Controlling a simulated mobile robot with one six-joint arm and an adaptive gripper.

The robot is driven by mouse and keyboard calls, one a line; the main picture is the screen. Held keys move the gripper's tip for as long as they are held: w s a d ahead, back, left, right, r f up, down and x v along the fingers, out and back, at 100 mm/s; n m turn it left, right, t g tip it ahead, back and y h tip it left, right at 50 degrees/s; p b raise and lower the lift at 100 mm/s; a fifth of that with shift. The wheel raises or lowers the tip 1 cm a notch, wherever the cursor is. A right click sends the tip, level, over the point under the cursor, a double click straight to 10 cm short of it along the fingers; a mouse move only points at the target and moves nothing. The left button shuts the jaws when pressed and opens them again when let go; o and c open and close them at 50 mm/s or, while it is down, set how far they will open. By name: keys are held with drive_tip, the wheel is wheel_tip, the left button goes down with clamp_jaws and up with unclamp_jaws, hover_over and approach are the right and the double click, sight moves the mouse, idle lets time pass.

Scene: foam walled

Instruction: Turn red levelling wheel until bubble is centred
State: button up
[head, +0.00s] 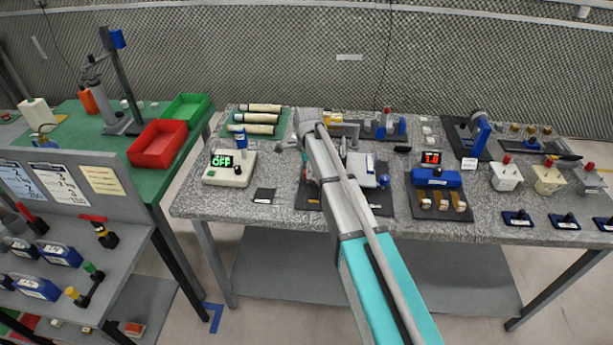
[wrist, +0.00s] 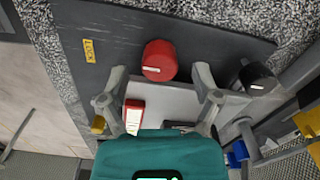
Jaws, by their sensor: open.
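The red levelling wheel (wrist: 159,60) shows in the wrist view as a short red cylinder over a dark base plate (wrist: 130,35). My gripper (wrist: 160,73) is open, with one finger on each side of the wheel near its lower edge. I see gaps on both sides and cannot tell how deep the wheel sits between the fingertips. A pale device body (wrist: 165,98) lies behind the fingers. I cannot make out the bubble. In the head view my arm hides the wheel and most of the device (head: 362,168).
A black knob (wrist: 258,77) stands right of the wheel, and a yellow LOCK label (wrist: 89,50) lies left. On the table, a box with a green display (head: 230,167) stands left of the device. A blue unit with a red display (head: 436,179) stands right.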

drive_tip(key=shift+f+b, duration=0.35)
drive_tip(key=shift+f, duration=0.25)
clamp_jaws()
